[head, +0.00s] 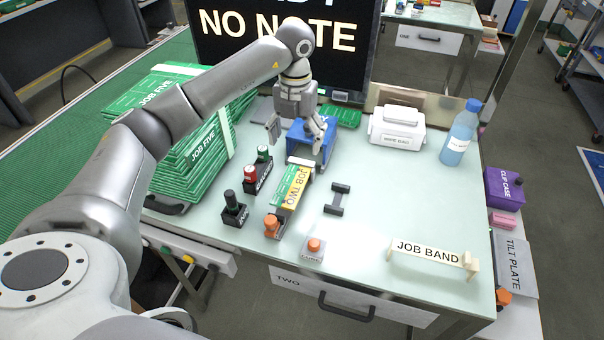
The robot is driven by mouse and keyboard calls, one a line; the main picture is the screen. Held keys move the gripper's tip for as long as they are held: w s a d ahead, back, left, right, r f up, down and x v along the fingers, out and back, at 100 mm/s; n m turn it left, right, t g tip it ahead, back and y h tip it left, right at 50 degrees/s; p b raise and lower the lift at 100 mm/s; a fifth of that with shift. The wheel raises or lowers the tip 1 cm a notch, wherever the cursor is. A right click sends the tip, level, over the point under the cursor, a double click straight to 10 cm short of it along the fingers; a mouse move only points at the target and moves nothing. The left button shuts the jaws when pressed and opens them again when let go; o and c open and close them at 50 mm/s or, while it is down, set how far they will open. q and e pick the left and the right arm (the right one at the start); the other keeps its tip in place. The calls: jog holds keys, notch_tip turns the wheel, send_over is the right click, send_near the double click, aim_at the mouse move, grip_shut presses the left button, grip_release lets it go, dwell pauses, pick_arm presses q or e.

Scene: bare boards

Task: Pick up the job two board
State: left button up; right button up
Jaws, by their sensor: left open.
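The job two board (281,196), green with a yellow strip lettered JOB TWO, rests in the middle of the bench, slanting away from me. Its far end is close to a blue block-like holder (322,150). My left gripper (296,137) is open with its fingers pointing down, over or just in front of the blue holder and beyond the board's far end. Nothing shows between its fingers, and whether they touch the holder I cannot tell. My right gripper is out of view.
Green boards lettered JOB FIVE (202,155) are stacked at left. Small black stands with coloured knobs (236,211) are left of the board.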

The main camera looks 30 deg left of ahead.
pick_arm(q)
send_over(294, 179)
jog(key=f, duration=0.3)
jog(key=w+f, duration=0.1)
jog(key=f, duration=0.1)
jog(key=shift+a+p, duration=0.15)
jog(key=shift+p, duration=0.2)
jog(key=shift+s+f, duration=0.15)
jog(key=shift+f, duration=0.2)
jog(key=f, duration=0.1)
jog(key=f+p, duration=0.1)
jog(key=f, duration=0.1)
jog(key=shift+s+f+p, duration=0.25)
jog(key=shift+s+p, duration=0.05)
jog(key=shift+s, duration=0.05)
jog(key=shift+f, duration=0.55)
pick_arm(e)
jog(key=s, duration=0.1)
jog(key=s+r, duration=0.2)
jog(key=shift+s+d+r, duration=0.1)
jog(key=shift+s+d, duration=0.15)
pick_arm(q)
jog(key=shift+f, duration=0.2)
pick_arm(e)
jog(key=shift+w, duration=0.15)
